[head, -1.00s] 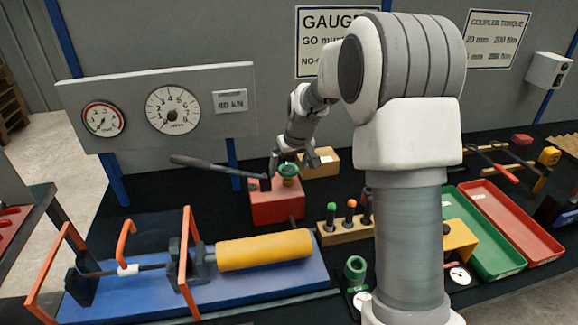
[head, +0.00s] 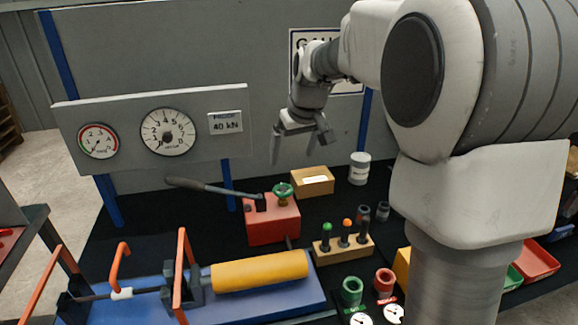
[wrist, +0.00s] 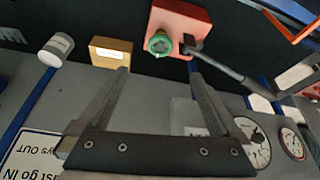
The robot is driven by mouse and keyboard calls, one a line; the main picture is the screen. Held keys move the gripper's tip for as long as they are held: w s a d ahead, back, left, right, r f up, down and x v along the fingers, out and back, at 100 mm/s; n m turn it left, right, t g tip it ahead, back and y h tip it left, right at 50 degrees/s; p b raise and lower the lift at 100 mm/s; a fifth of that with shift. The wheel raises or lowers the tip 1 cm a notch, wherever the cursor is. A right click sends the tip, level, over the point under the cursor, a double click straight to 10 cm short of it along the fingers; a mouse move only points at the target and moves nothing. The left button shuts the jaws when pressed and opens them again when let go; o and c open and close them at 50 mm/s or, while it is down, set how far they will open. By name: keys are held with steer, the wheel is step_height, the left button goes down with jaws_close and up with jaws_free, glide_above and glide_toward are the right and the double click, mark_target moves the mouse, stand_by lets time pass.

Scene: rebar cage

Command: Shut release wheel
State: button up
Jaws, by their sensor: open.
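The release wheel (head: 283,191) is a small green handwheel on top of the red pump block (head: 272,224). In the wrist view the green wheel (wrist: 159,43) shows beyond the fingertips, roughly midway between them, against the red block (wrist: 180,18). My gripper (head: 300,150) is open and empty. It hangs in the air above and behind the wheel, near the grey back panel, apart from it. In the wrist view both fingers of the gripper (wrist: 158,72) are spread wide with nothing between them.
A black pump lever (head: 215,188) sticks out left from the block. A cardboard-coloured box (head: 312,181) and a white can (head: 359,168) stand right of the wheel. A wooden rack (head: 343,249) holds several coloured-topped pieces. A yellow cylinder (head: 260,270) lies on a blue base in front.

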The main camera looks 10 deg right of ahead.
steer(key=shift+v, duration=1.25)
steer(key=s+a+f+m+t, duration=0.1)
steer(key=s+a+m, duration=0.1)
steer(key=s, duration=2.6)
steer(key=shift+s+f+h, duration=0.3)
steer(key=shift+f+h, duration=0.1)
